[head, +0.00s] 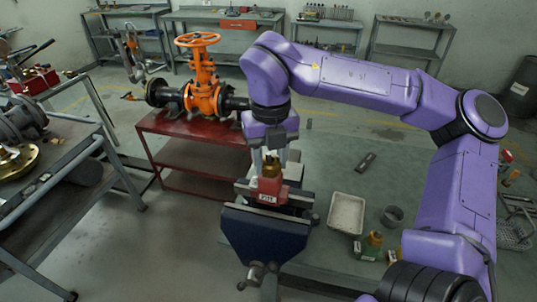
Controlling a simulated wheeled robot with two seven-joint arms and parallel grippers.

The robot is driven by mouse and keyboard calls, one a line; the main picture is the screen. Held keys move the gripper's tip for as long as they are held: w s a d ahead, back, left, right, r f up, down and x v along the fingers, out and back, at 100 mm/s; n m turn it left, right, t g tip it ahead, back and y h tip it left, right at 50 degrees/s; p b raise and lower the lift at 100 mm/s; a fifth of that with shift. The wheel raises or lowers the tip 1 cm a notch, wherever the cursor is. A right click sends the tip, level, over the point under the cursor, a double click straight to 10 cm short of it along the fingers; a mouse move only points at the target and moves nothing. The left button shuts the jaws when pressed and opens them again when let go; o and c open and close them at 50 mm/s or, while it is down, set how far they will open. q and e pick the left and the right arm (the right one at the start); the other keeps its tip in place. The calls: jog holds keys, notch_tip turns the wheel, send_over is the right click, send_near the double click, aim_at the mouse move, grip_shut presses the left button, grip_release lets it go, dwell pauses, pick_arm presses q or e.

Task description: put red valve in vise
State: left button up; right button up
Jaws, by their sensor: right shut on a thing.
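The red valve (268,193) with a brass-coloured upper part (269,167) is at the top of the dark blue vise (263,235). It looks upright, at or just above the jaws; I cannot tell whether it touches them. My right gripper (270,157) points down from the purple arm and is shut on the valve's upper part. The valve's lower end is hidden by the vise. My left gripper is not in view.
A large orange gate valve (203,80) stands on a red table (176,127) behind and left. A white tray (346,213), a grey ring (391,216) and a brass-coloured valve (374,243) lie on the right bench. A grey cart (57,190) stands at left.

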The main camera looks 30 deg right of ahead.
aim_at(269, 187)
jog(key=shift+w+f+b, duration=0.2)
jog(key=shift+f+b, duration=0.4)
jog(key=shift+f, duration=0.35)
jog(key=shift+s+f+b, duration=0.1)
jog(key=shift+f+b, duration=0.45)
jog(key=shift+f, duration=0.15)
jog(key=shift+f+b, duration=2.3)
jog(key=shift+f, duration=0.6)
jog(key=o, duration=1.3)
jog(key=shift+c, duration=0.2)
jog(key=shift+r, duration=0.1)
notch_tip(269, 187, up, 7)
jog(key=p, duration=0.6)
